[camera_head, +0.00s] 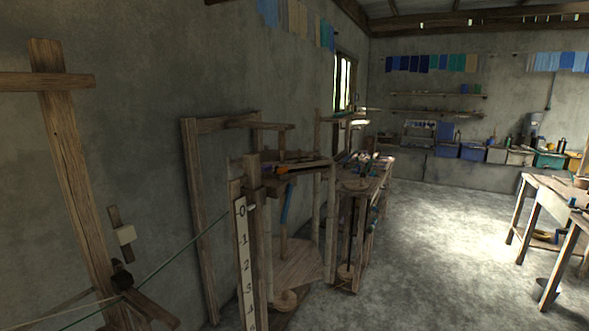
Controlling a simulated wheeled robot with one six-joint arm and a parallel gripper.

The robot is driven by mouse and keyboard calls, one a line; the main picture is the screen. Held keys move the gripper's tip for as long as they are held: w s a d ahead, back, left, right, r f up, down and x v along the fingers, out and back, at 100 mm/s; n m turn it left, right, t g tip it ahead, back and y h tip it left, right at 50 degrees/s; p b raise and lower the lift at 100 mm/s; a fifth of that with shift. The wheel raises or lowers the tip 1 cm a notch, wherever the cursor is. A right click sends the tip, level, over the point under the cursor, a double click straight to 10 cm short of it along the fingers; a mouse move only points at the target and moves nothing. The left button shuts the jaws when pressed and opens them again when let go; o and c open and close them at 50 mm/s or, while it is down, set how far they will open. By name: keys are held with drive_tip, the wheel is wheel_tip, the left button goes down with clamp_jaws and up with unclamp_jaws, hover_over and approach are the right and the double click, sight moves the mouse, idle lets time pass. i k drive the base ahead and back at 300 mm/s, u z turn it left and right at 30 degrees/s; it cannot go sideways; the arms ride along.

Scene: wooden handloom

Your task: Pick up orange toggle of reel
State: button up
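A small orange piece (283,170) shows near the middle of the view, at the upper level of a wooden stand. It looks like the orange toggle, but it is too small to make out its shape or how it is fixed. A wooden frame (250,119) with posts and crosspieces stands around it, against the grey wall. I cannot tell for sure which part is the reel. A blue strip (287,200) hangs below the orange piece. My gripper is not in this view.
An upright post with a number scale (244,262) stands in front of the frame. A green thread (168,259) runs from it to a dark fitting (122,277) at left. A workbench (559,199) is at right. The concrete floor (440,250) between is clear.

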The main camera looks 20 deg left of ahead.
sight(282, 171)
drive_tip(key=i, duration=3)
drive_tip(key=u, duration=2.15)
